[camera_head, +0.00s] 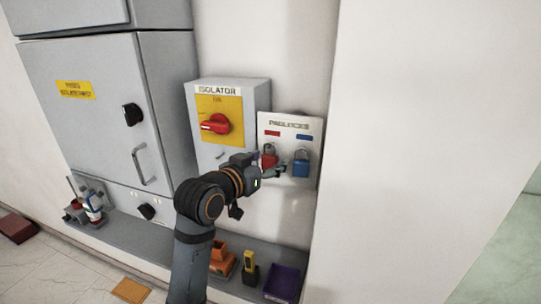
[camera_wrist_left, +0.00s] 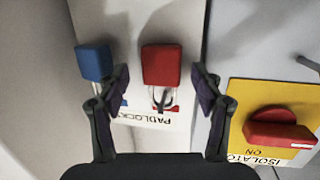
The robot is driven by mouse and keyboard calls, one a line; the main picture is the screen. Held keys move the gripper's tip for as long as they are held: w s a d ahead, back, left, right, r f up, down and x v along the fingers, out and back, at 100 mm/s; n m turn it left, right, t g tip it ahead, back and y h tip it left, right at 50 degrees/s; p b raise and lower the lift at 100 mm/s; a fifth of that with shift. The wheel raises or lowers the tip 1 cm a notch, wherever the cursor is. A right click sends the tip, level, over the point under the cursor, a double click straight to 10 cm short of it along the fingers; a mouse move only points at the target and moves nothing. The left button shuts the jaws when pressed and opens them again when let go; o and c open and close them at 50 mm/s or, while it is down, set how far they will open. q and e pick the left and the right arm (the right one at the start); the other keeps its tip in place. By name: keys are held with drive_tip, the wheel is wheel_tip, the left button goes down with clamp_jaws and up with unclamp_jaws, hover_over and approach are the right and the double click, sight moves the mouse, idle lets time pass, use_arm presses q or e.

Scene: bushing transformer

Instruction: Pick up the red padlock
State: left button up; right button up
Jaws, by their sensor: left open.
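The red padlock (camera_head: 269,157) hangs by its shackle on the white padlocks board (camera_head: 311,133), left of the blue padlock (camera_head: 301,164). My left gripper (camera_head: 274,168) is at the red padlock and partly covers it in the head view. In the left wrist view, which is upside down, the red padlock (camera_wrist_left: 161,64) shows between the two spread fingers of my left gripper (camera_wrist_left: 162,80). A gap shows on each side, so the fingers do not appear to touch it. The blue padlock (camera_wrist_left: 94,62) is just outside one finger. My right gripper is not in view.
The isolator box (camera_head: 232,88) with its red rotary handle (camera_head: 215,124) is left of the board. A grey cabinet (camera_head: 85,125) stands further left. The shelf below holds an orange item (camera_head: 222,264), a yellow-and-black tool (camera_head: 250,268) and a purple tray (camera_head: 283,282).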

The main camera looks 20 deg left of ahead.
use_arm(q)
drive_tip(key=shift+w, duration=0.15)
drive_tip(key=shift+a, duration=0.15)
drive_tip(key=shift+c, duration=0.6)
drive_tip(key=c, duration=1.2)
